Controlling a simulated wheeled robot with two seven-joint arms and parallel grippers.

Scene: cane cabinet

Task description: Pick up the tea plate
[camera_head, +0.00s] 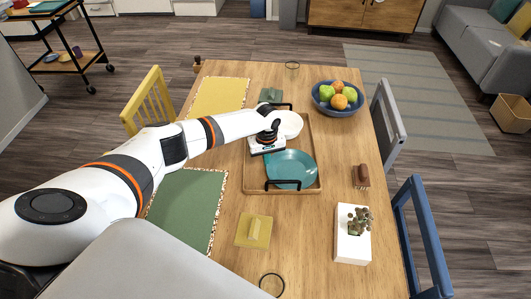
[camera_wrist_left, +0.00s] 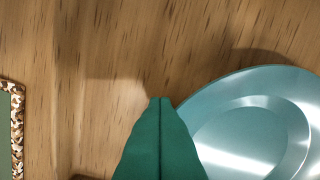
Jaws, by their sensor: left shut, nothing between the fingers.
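A round teal plate (camera_head: 294,167) lies on a wooden tray (camera_head: 312,128) on the table. In the left wrist view the teal plate (camera_wrist_left: 245,125) fills the lower right, with its raised rim visible. A white plate (camera_head: 290,124) lies behind it on the tray, partly covered by my gripper. My left gripper (camera_head: 267,150) is over the tray, by the left side of the teal plate; its fingertips are hidden in the head view. In the left wrist view its green fingers (camera_wrist_left: 160,100) are shut together, empty, beside the plate's left rim. My right gripper is not in view.
A blue fruit bowl (camera_head: 321,107), a brown brush-like object (camera_head: 361,177) and a white planter (camera_head: 352,247) stand right of the tray. A green placemat (camera_head: 185,205) and a yellow one (camera_head: 219,97) lie left. Black handles rise from the tray's ends. Chairs flank the table.

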